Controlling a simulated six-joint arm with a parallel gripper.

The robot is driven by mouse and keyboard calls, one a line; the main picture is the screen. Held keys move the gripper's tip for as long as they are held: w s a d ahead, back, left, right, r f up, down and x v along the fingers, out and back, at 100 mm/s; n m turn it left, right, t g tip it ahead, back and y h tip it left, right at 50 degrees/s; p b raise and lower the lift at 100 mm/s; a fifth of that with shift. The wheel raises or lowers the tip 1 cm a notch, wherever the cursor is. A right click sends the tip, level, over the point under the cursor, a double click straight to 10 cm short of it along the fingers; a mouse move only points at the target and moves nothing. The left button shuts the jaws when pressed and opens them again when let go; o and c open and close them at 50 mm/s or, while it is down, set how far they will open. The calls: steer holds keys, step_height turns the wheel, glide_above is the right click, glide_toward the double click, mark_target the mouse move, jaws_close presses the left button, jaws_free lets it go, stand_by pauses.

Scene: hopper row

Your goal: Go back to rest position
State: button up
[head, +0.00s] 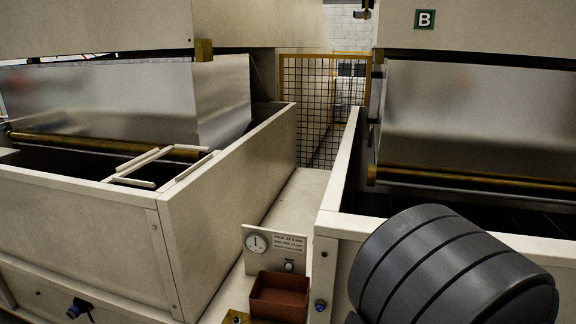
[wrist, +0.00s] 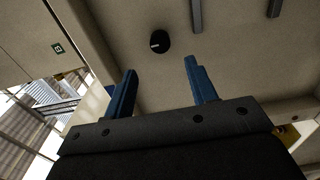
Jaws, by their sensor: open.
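My gripper (wrist: 157,85) shows in the wrist view with two blue fingers set wide apart. Nothing is between them. Behind the fingers are a pale ceiling-like surface and a dark round fitting (wrist: 160,42). In the head view my gripper is out of sight, and a dark grey ribbed part of my arm fills the lower right.
Two open cream bins, left (head: 225,190) and right (head: 332,190), stand below metal hoppers with brass rollers. Between them is a narrow ledge with a dial panel (head: 273,251) and a rust-brown tray (head: 279,297). A yellow-framed mesh fence (head: 312,110) stands behind.

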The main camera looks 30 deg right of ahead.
steer(key=w+d+m, duration=0.6)
steer(key=m, duration=0.9)
steer(key=shift+w+d, duration=0.25)
steer(key=shift+d, duration=0.05)
stand_by(0.5)
steer(key=shift+m, duration=0.3)
stand_by(0.4)
